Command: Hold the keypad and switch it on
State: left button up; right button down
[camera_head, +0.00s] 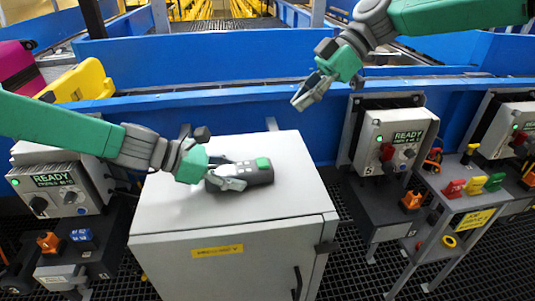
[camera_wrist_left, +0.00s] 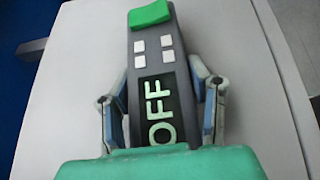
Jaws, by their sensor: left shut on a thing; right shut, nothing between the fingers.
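The keypad (camera_head: 240,174) is a dark grey handheld box lying on the top of a white cabinet (camera_head: 168,215). In the left wrist view the keypad (camera_wrist_left: 148,60) shows a green button (camera_wrist_left: 150,14) at its far end, several small white buttons and a screen reading OFF (camera_wrist_left: 160,108). My left gripper (camera_head: 232,174) is shut on the keypad, one finger on each side of its near part. My right gripper (camera_head: 308,93) is shut and empty, in the air above and to the right of the keypad, apart from it.
A blue conveyor wall (camera_head: 230,118) runs behind the cabinet. Control boxes reading READY stand at left (camera_head: 62,190) and right (camera_head: 392,140). A small stand (camera_head: 455,205) with coloured handles is at the far right. The cabinet top around the keypad is clear.

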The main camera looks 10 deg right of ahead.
send_over(262, 164)
jog(key=d, duration=0.2)
jog(key=f, duration=0.6)
jog(key=shift+w+f, duration=0.35)
jog(key=shift+w, duration=0.05)
jog(key=f, duration=0.3)
jog(key=shift+s+a+f, duration=0.2)
jog(key=shift+a, duration=0.2)
jog(key=shift+s+f, duration=0.1)
jog(key=shift+f, duration=0.4)
jog(key=shift+s+d+f, duration=0.1)
jog(key=shift+f, duration=0.2)
